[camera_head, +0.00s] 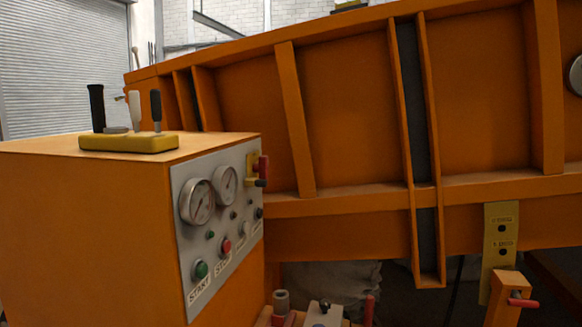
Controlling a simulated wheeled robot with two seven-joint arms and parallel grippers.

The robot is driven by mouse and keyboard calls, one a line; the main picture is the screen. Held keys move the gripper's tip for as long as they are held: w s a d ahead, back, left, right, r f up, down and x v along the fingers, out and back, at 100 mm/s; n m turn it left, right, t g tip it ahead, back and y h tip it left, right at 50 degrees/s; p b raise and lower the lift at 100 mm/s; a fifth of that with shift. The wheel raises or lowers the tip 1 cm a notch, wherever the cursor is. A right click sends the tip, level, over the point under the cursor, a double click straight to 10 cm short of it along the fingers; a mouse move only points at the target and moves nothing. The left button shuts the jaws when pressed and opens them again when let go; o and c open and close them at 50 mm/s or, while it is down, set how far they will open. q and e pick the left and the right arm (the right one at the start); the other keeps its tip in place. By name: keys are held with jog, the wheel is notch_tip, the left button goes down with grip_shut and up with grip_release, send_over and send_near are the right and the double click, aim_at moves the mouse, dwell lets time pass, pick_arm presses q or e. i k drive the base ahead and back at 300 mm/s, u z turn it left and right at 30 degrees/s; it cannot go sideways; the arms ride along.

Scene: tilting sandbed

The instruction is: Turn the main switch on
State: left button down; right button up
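An orange control cabinet (85,220) stands at the left, with a grey panel (218,262) on its right face. At the panel's upper right corner is a red switch handle (263,168) on a yellow plate (251,170), with a dark tip below it. It may be the main switch; no readable label marks it, and I cannot tell its setting. The panel also holds two round gauges (198,202), a green START button (200,270), a red button (226,247) and small dark knobs. Neither of my grippers is in view.
A yellow block with three levers (128,143) sits on the cabinet top. The large orange sandbed side (350,115) slopes behind. A yellow bracket (498,240) and a red pin (522,301) are at lower right. Several small fittings (325,314) stand at bottom centre.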

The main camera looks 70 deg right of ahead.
aim_at(262, 167)
jog(key=k, duration=0.45)
jog(key=z, duration=0.95)
